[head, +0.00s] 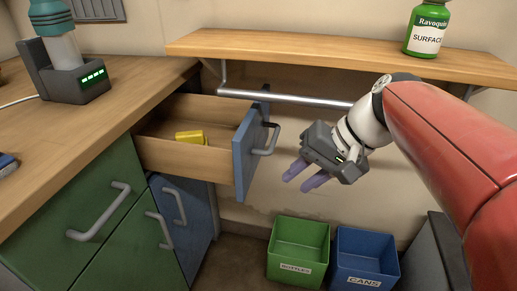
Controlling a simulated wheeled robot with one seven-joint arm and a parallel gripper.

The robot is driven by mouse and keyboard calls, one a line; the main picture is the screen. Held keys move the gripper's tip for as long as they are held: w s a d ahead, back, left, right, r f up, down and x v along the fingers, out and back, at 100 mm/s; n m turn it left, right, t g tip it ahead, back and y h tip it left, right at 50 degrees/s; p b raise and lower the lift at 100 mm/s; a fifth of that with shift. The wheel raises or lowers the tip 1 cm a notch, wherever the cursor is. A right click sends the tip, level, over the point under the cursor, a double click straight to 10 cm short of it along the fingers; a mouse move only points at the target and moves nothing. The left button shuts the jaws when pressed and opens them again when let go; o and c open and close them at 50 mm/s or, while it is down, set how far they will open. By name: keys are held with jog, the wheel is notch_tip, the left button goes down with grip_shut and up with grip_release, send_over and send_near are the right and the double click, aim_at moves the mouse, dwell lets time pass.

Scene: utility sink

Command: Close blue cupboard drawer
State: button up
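The blue-fronted drawer (243,152) is pulled out from under the wooden counter, with its wooden side and interior showing. A grey bar handle (268,139) is on its front. A yellow block-like item (191,137) lies inside the drawer. My gripper (301,177) is to the right of the drawer front, slightly below the handle, apart from it in the picture. Its purple fingers point left and down toward the drawer. The two fingers show a small gap between them, with nothing seen in it.
A blue cupboard door (184,220) is below the drawer, beside green fronts (85,215) with grey handles. A metal rail (285,99) runs under a wooden shelf (330,54) holding a green bottle (427,27). Green (298,250) and blue (364,259) bins stand on the floor below my gripper.

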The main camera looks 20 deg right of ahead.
jog(key=w+d+r, duration=0.1)
jog(key=d+r+y, duration=0.1)
jog(key=r, duration=0.1)
jog(key=w+d+r+m+t+y, duration=0.1)
jog(key=d+r, duration=0.1)
jog(key=shift+w+r, duration=0.25)
jog(key=shift+w, duration=0.05)
grip_shut()
jog(key=x, duration=0.4)
jog(key=a+r+x, duration=0.1)
jog(key=x, duration=0.6)
jog(key=shift+w+a+p, duration=0.3)
jog(key=shift+w+a, duration=0.45)
jog(key=shift+a, duration=0.25)
